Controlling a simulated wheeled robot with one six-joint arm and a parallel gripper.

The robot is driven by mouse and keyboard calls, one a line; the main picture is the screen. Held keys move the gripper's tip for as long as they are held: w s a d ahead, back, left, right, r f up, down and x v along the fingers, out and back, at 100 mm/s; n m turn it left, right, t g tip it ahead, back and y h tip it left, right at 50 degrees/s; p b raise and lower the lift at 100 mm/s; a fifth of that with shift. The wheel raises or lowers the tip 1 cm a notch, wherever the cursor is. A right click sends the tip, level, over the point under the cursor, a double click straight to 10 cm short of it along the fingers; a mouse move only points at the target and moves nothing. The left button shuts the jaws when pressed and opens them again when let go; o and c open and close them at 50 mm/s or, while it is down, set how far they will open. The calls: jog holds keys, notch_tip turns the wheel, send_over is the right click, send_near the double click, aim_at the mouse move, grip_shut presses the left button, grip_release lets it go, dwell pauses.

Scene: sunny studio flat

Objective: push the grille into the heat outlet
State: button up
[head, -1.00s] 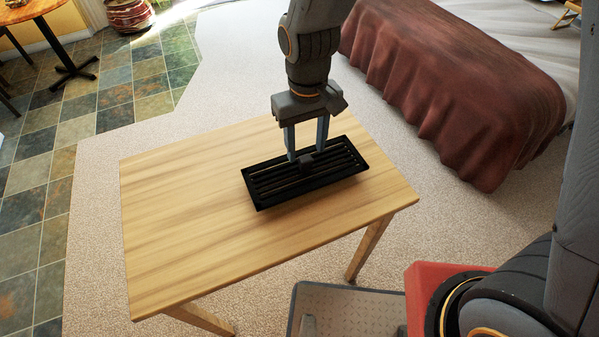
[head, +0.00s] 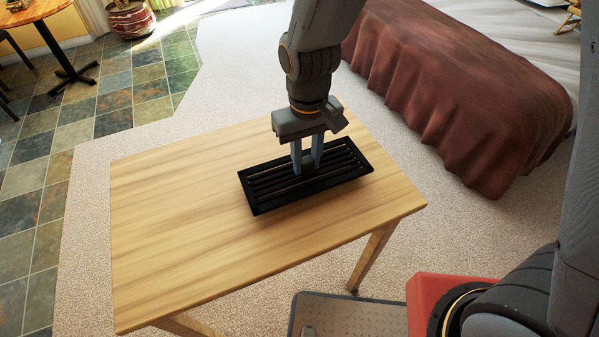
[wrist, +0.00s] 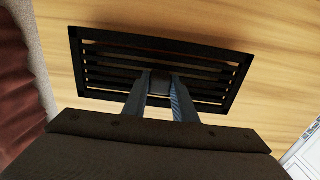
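The black slatted grille (head: 275,184) lies within the black rectangular frame of the heat outlet (head: 315,194) on the wooden table. In the wrist view the grille's slats (wrist: 108,75) show inside the outlet's rim (wrist: 161,41). They look level with each other, but I cannot tell how deep the grille sits. My gripper (head: 306,172) points down over the middle of the grille. Its two fingers close on the small black knob (wrist: 160,83) at the grille's centre, one on each side.
The wooden table (head: 180,235) is otherwise bare, with free room left of the outlet. A bed with a red-brown cover (head: 460,95) stands at the back right. Carpet (head: 245,60) surrounds the table, and slate tiles (head: 60,130) lie to the left.

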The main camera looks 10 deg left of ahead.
jog(key=shift+r, duration=0.1)
dwell(0.4)
jog(key=shift+r+p, duration=2.3)
jog(key=shift+r, duration=0.1)
